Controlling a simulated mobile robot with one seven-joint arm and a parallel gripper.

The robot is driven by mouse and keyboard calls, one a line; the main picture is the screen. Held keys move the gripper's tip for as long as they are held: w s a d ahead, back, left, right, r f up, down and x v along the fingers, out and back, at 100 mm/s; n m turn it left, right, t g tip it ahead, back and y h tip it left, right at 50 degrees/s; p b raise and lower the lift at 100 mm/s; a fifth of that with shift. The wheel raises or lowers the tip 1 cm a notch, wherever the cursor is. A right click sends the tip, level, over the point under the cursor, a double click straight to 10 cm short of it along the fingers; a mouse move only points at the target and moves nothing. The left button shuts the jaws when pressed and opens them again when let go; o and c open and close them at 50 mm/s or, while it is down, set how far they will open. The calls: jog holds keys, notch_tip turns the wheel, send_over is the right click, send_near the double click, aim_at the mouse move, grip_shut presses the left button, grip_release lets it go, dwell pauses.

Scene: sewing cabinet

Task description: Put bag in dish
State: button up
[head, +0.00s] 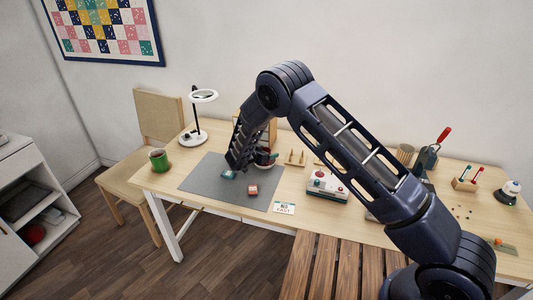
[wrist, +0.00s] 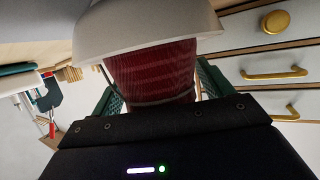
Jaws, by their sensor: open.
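My gripper (head: 231,174) is at the end of the arm, low over the left half of the grey mat, and teal shows at its tip. In the wrist view its green fingers (wrist: 155,95) are apart, with a red ribbed thing (wrist: 152,70) seen between them. A pale rounded thing (wrist: 150,25) lies across the top of that view, against the red thing. I cannot tell for sure what these two are. A small red block-like bag (head: 253,189) lies on the mat, right of my gripper. A small dark dish (head: 266,158) stands behind, partly hidden by the arm.
The grey mat (head: 205,177) lies on the wooden table. Wooden pegs (head: 295,158) stand behind.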

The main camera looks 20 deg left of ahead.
jog(key=v, duration=1.2)
jog(key=w+d+r+n+y, duration=0.1)
jog(key=w+d+r+y, duration=0.25)
jog(key=w+r, duration=0.5)
jog(key=w+d+r+y, duration=0.3)
jog(key=w+d+r, duration=0.25)
jog(key=r, duration=0.65)
jog(key=d+r+n+g+y, duration=0.15)
jog(key=d+r+y, duration=0.25)
jog(key=d+r, duration=1.15)
jog(key=s+d+r+n+g, duration=0.1)
jog(key=s+d+r, duration=0.15)
jog(key=d, duration=0.35)
jog(key=s+d+r+n+g, duration=0.1)
jog(key=s+d+n, duration=0.15)
jog(key=d, duration=0.35)
jog(key=s+d+f+g+h, duration=0.2)
jog(key=s+d, duration=1.1)
jog(key=s, duration=0.2)
jog(key=s+d+f+m+g+h, duration=0.1)
jog(key=s+d+f+g+h, duration=0.1)
jog(key=s+d, duration=1.2)
jog(key=shift+s+f+g+h, duration=0.35)
jog(key=shift+s+h, duration=0.2)
jog(key=shift+s, duration=0.35)
jog(key=shift+d, duration=0.15)
